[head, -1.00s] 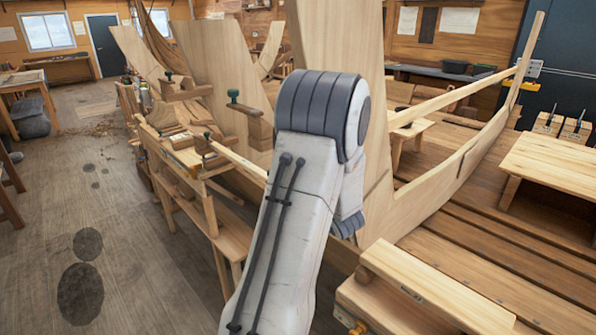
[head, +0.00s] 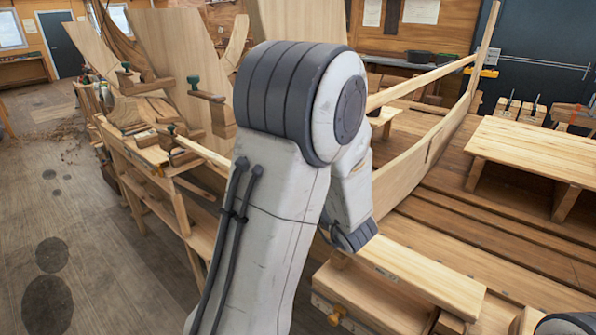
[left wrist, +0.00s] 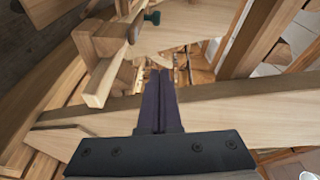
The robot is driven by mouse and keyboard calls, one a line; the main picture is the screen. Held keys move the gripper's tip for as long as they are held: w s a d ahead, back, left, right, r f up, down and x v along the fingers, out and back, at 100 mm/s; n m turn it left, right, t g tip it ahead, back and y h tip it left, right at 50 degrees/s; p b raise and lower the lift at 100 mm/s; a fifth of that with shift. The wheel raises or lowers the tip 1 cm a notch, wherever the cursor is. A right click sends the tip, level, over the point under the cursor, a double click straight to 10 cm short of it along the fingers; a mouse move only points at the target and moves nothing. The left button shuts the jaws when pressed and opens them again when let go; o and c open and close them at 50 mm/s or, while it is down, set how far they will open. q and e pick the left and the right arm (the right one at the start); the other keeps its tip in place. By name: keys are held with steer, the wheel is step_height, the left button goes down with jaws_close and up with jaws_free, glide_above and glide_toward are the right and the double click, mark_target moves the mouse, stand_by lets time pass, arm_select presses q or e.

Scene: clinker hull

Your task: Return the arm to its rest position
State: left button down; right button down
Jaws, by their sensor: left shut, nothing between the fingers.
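My left arm (head: 265,220) rises from the bottom of the head view. It bends at a dark grey banded joint (head: 280,90), and its forearm link folds down behind. The left gripper is hidden in the head view. In the left wrist view the left gripper (left wrist: 161,75) is shut, its two dark fingers side by side with nothing between them. It points towards wooden hull planks and a wooden clamp with a green knob (left wrist: 151,17). Whether the fingers touch any wood cannot be told. The right gripper is not in view.
The clinker hull's side plank (head: 425,150) runs behind my arm. A long workbench (head: 165,185) with wooden clamps stands to the left. A low wooden bench (head: 545,150) stands at right, and a plank (head: 420,275) lies in front. The floor (head: 90,240) at left is mostly clear.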

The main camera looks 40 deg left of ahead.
arm_select(q)
steer(key=w+d+f+m+t+h, duration=0.1)
steer(key=w+d+f+t+h, duration=0.2)
steer(key=d, duration=0.4)
steer(key=w+d+m+t+h, duration=0.1)
steer(key=w+d+h, duration=0.2)
steer(key=d+h, duration=0.3)
steer(key=w+d+f+m+t+h, duration=0.1)
steer(key=w+d+f+t+h, duration=0.15)
steer(key=d, duration=0.45)
steer(key=s+d+f+m+g+h+b, duration=0.1)
steer(key=s+d+h, duration=0.15)
steer(key=d, duration=0.35)
steer(key=s+d+f+g+h, duration=0.1)
steer(key=s+d+h, duration=0.1)
steer(key=d+h, duration=0.3)
steer(key=s+d+f+m+g+h, duration=0.1)
steer(key=s+d+f+g, duration=0.15)
steer(key=s+d, duration=0.35)
steer(key=s+d+f+g+h, duration=0.1)
steer(key=s+d+g, duration=0.3)
steer(key=s, duration=0.5)
steer(key=s+a+g+y, duration=0.3)
steer(key=s+a+g, duration=0.1)
steer(key=s, duration=0.6)
steer(key=shift+s+a+f+b, duration=0.35)
steer(key=shift+a, duration=0.1)
